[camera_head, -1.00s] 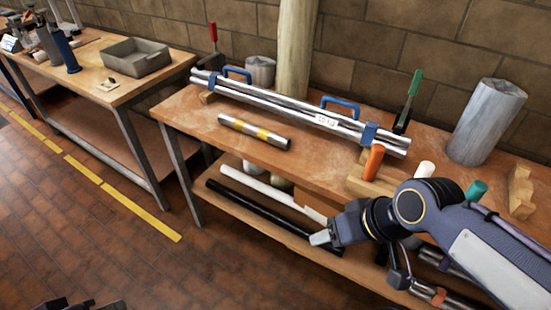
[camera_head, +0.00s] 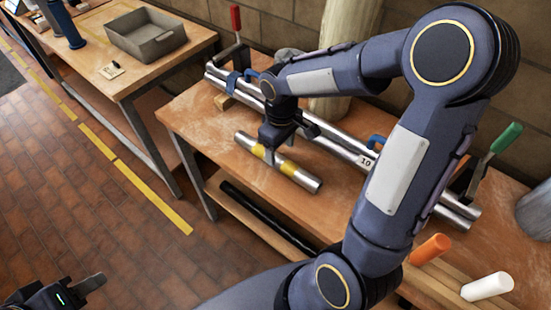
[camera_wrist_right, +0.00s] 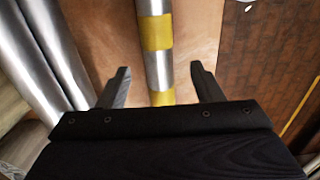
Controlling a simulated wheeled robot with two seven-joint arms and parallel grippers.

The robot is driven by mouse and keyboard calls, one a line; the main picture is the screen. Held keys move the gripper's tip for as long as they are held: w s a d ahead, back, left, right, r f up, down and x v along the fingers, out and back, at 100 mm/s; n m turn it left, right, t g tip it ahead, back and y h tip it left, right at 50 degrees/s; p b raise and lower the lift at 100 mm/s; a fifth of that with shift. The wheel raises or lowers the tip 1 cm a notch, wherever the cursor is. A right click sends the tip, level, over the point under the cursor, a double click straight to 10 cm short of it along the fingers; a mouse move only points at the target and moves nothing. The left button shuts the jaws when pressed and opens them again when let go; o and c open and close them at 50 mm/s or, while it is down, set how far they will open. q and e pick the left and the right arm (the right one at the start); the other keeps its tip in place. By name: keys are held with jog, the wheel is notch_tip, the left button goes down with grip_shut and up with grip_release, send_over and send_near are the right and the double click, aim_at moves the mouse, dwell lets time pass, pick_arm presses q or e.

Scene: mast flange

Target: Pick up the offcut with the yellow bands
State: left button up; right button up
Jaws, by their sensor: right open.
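The offcut with the yellow bands (camera_head: 292,169) is a short silver tube lying on the wooden bench top (camera_head: 200,118). In the right wrist view the offcut (camera_wrist_right: 158,70) runs up the middle, with its two yellow bands in sight. My right gripper (camera_head: 272,155) is over the middle of the offcut, pointing down and hiding part of it. In the wrist view the right gripper (camera_wrist_right: 160,84) is open, with one finger on each side of the tube and gaps between. My left gripper (camera_head: 60,298) is at the bottom left corner, partly cut off, away from the bench.
Long silver pipes (camera_head: 345,145) with blue clamps lie just behind the offcut. Red-handled (camera_head: 236,22) and green-handled (camera_head: 500,140) clamps stand on the bench. An orange cylinder (camera_head: 430,249) and a white one (camera_head: 487,287) are at front right. A grey tray (camera_head: 146,36) sits on the left table.

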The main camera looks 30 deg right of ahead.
aim_at(281, 159)
notch_tip(281, 159, down, 5)
jog(key=shift+d, duration=0.15)
jog(key=c, duration=1.1)
jog(key=shift+c, duration=0.3)
jog(key=shift+r, duration=0.15)
